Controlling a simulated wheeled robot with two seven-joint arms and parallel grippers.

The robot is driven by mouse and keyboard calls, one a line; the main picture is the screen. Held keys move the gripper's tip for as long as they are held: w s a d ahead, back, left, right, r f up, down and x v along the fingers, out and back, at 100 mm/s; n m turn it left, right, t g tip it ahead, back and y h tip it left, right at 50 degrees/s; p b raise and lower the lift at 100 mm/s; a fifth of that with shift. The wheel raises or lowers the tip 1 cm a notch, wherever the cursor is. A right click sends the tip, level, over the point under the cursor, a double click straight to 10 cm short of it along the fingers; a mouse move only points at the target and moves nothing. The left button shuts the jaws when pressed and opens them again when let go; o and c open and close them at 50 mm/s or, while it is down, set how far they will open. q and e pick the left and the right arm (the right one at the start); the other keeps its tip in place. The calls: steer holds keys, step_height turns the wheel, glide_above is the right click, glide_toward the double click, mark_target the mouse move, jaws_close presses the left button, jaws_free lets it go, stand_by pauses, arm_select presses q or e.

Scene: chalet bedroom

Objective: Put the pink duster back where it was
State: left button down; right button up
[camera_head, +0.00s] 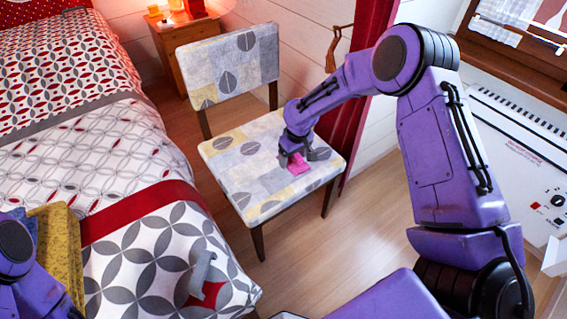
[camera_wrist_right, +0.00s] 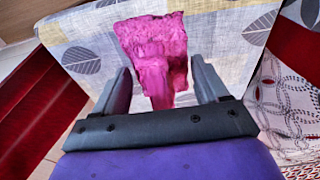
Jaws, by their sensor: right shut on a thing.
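The pink duster (camera_head: 298,164) is at the patterned seat of the chair (camera_head: 240,160), near the seat's right side. My right gripper (camera_head: 296,152) reaches down over the seat and is shut on the duster. In the right wrist view, the duster (camera_wrist_right: 153,52) sits between the two fingers (camera_wrist_right: 157,88), its fluffy end pointing away over the seat fabric. I cannot tell whether the duster touches the seat. Part of my left arm shows at the lower left; its gripper is out of view.
A wooden nightstand (camera_head: 185,45) stands behind the chair. A red curtain (camera_head: 350,110) hangs right of the chair. Wooden floor lies clear in front.

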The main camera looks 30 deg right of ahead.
steer(key=w+f+b, duration=0.1)
steer(key=w+f, duration=0.4)
steer(key=f, duration=0.1)
steer(key=shift+w+b, duration=0.35)
step_height(320, 180, down, 3)
steer(key=shift+w+f+b, duration=0.15)
steer(key=shift+f+b, duration=0.05)
steer(key=shift+b, duration=0.1)
steer(key=shift+c, duration=0.4)
steer(key=o, duration=1)
steer(key=shift+r, duration=0.15)
steer(key=r, duration=0.4)
steer(key=s+r+p, duration=0.1)
steer(key=r, duration=0.2)
steer(key=r+p, duration=0.1)
steer(key=r, duration=0.3)
steer(key=shift+s+d+r, duration=0.15)
steer(key=shift+s+r, duration=0.2)
steer(key=shift+s, duration=0.05)
